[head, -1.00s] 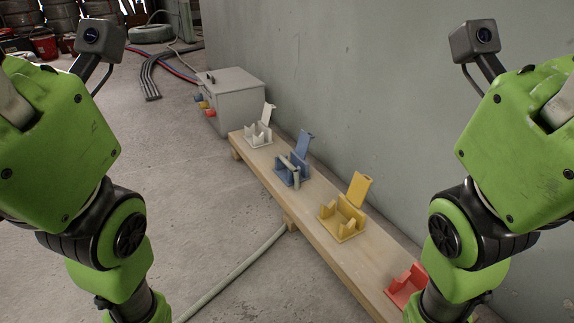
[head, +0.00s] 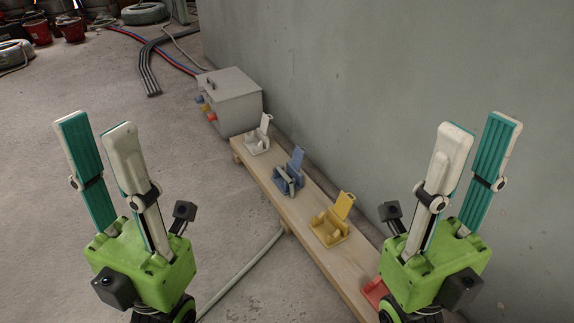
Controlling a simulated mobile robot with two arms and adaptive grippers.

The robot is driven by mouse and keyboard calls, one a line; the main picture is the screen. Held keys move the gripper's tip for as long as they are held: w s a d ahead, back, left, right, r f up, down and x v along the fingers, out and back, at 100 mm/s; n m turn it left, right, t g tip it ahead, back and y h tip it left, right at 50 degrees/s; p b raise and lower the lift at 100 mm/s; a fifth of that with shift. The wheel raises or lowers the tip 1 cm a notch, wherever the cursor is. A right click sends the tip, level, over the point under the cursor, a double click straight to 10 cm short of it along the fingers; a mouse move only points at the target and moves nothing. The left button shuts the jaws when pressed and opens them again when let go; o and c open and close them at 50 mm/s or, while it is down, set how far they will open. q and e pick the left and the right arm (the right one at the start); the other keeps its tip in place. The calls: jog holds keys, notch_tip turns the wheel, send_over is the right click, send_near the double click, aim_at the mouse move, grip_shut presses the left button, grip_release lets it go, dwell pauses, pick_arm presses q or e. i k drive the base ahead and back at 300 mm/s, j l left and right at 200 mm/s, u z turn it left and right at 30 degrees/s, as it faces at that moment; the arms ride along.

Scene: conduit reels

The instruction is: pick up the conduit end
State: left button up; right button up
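A grey conduit (head: 243,274) lies on the floor left of the low wooden bench and runs up to its edge. Where it stops is hidden at the bench, and its near part passes behind my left gripper. A blue clamp (head: 294,169) on the bench has a short grey piece across its front; I cannot tell whether this is a conduit end. My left gripper (head: 95,121) is open and empty, fingers pointing up, left of the bench. My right gripper (head: 480,126) is open and empty, fingers up, in front of the wall at the right.
The wooden bench (head: 268,181) stands along the grey wall (head: 350,70). It carries a white clamp (head: 257,143), a yellow clamp (head: 328,229) and a partly hidden red clamp (head: 374,291). A grey box (head: 233,97) stands beyond it.

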aim_at(277, 167)
jog(key=i+j+z, duration=0.1)
jog(key=z, duration=0.3)
jog(key=i+j+z, duration=0.1)
jog(key=z, duration=0.3)
jog(key=j+z, duration=0.2)
jog(key=z, duration=0.25)
jog(key=i+j+z, duration=0.2)
jog(key=j+z, duration=0.15)
jog(key=j, duration=1.05)
jog(key=j+z, duration=0.3)
jog(key=j, duration=1.1)
jog(key=i, duration=0.05)
